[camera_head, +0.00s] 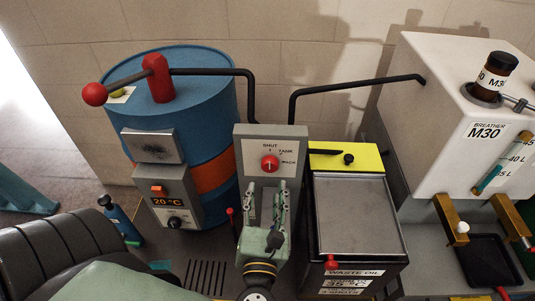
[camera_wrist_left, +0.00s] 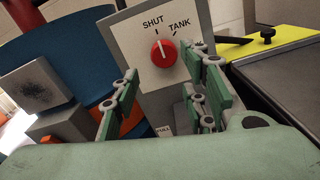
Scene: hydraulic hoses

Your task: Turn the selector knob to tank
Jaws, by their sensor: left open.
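The red selector knob (camera_head: 270,164) sits on a white plate on a grey panel (camera_head: 243,142). The plate reads SHUT and TANK, with a third label to the right in the head view. In the left wrist view the knob (camera_wrist_left: 163,54) has a white mark that points up toward SHUT. My left gripper (camera_head: 268,189) is just below the knob in the head view, its fingers spread and empty. In the left wrist view the fingers (camera_wrist_left: 163,75) stand on either side below the knob, and I see no contact. My right gripper is not in view.
A blue drum (camera_head: 202,110) with a red-knobbed lever stands behind left. A waste oil box (camera_head: 355,217) with a yellow strip (camera_head: 366,158) is close on the right. A white M30 tank (camera_head: 437,130) stands farther right. Black pipes (camera_head: 292,101) rise behind the panel.

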